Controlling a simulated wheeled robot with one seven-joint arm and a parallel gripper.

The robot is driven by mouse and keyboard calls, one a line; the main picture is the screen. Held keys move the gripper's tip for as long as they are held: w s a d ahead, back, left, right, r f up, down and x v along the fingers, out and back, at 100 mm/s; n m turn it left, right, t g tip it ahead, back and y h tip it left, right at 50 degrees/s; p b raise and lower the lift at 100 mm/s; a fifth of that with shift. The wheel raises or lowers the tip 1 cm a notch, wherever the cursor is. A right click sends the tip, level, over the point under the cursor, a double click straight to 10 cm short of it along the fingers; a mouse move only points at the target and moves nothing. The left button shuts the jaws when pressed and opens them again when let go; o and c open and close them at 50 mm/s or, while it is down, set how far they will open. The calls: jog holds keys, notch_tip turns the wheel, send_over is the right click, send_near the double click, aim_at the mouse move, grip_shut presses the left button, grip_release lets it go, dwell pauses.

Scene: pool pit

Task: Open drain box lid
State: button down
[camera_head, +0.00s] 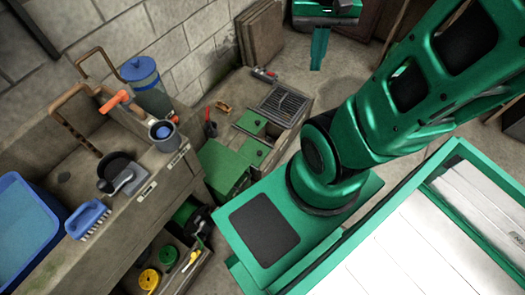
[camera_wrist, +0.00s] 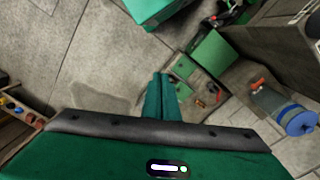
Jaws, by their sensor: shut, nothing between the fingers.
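A low concrete box with a dark slotted grate (camera_head: 283,104) stands by the back wall. Two small green plates, one (camera_head: 251,122) nearer the grate and one (camera_head: 256,151) lower, lie flat on its top. A larger green box (camera_head: 224,168) is beside them, and it also shows in the wrist view (camera_wrist: 210,54). I cannot tell which green cover is the drain box lid. My gripper (camera_head: 319,62) hangs at the upper right, apart from these things. In the wrist view its fingers (camera_wrist: 162,97) are together and empty.
Red-handled pliers (camera_head: 210,124) lie near the green box. Brown boards (camera_head: 261,38) lean on the wall. Floor under my gripper is clear.

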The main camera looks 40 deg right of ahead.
jog(key=w+d+f+m, duration=0.2)
jog(key=w+f+m, duration=0.15)
jog(key=w, duration=0.35)
jog(key=m+g+h, duration=0.2)
jog(key=m+h, duration=0.1)
jog(key=m, duration=1.2)
send_over(263, 156)
notch_tip(263, 156, down, 56)
jog(key=x, duration=1)
jog(key=shift+s+d+f, duration=0.15)
jog(key=shift+s+d, duration=0.05)
jog(key=shift+s, duration=0.15)
jog(key=shift+w+a, duration=0.95)
jog(key=shift+w, duration=0.05)
jog(key=shift+w+a+f, duration=0.15)
jog(key=shift+w+a, duration=0.3)
jog(key=shift+a, duration=0.1)
